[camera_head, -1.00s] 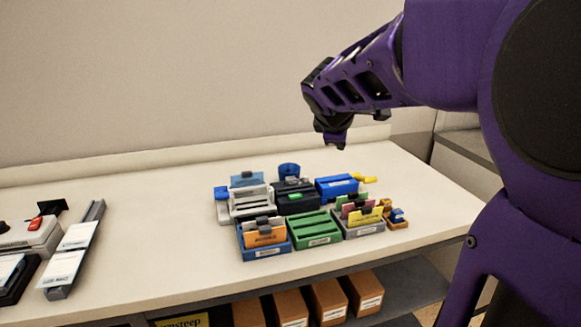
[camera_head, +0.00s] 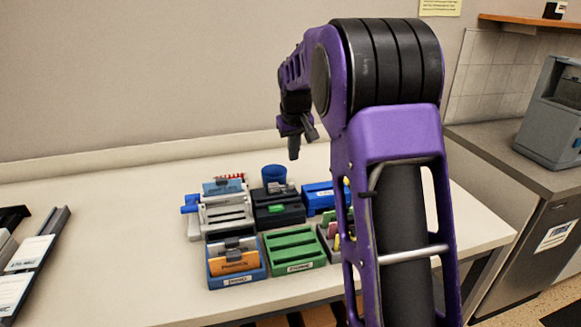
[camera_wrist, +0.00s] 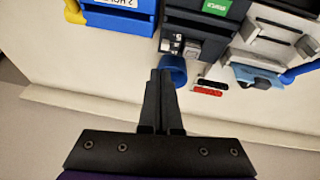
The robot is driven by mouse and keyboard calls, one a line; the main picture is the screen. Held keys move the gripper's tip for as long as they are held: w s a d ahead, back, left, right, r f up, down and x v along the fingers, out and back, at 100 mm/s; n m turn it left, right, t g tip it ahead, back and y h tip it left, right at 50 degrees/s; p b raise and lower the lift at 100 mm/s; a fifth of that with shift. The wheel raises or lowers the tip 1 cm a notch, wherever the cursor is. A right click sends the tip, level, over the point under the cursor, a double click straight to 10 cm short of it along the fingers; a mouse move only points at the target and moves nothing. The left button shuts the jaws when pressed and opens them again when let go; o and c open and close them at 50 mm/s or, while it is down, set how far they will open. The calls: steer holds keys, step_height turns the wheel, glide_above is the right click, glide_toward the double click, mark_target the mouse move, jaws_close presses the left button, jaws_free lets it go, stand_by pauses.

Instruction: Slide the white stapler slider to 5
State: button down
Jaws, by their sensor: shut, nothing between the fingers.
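My gripper (camera_head: 295,145) hangs above the back of the desk, beyond the desk organisers. In the wrist view its two dark fingers (camera_wrist: 160,75) are together, with nothing between them. A white slotted unit (camera_head: 225,217) with a blue piece (camera_head: 189,204) on its left side stands at the left of the back row. It shows at the right in the wrist view (camera_wrist: 268,45), beyond the fingertips. I cannot clearly make out a stapler slider or its number marks. The fingertips appear over the blue cup (camera_wrist: 172,68); I cannot tell their height.
A dark unit with a green label (camera_head: 279,210) and a blue box (camera_head: 318,198) stand beside the white unit. A blue tray (camera_head: 237,281) and a green slotted tray (camera_head: 294,249) are in front. My arm hides the right side. The desk's left middle (camera_head: 120,240) is clear.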

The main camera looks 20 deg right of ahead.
mark_target(291, 186)
steer(key=shift+m+y, duration=0.4)
steer(key=shift+m, duration=0.1)
steer(key=x, duration=1.1)
steer(key=shift+w+d, duration=0.1)
steer(key=shift+w, duration=0.2)
